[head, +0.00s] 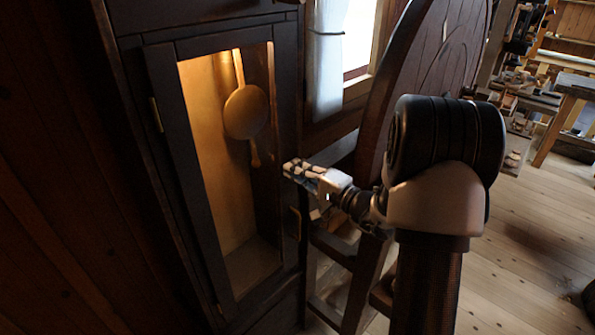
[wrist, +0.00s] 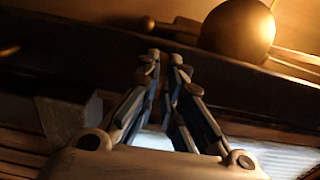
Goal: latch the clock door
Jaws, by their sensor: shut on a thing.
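The clock door (head: 185,180) is a dark wooden frame with a lit glass pane, and it looks closed against the tall clock case (head: 122,20). A round brass pendulum bob (head: 246,112) shows behind the glass; it also shows at the top right of the wrist view (wrist: 238,28). My gripper (head: 289,167) is at the door's right edge, about halfway up. In the wrist view its fingers (wrist: 165,58) are close together against the dark frame, shut on a small dark part, seemingly the latch, which they mostly hide.
A small brass piece (head: 155,115) is on the door's left side. A large dark wooden wheel (head: 425,60) and its frame stand close behind my arm. A bright window (head: 358,35) is behind them. Workbenches (head: 565,95) are at the far right, with open plank floor (head: 535,220) before them.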

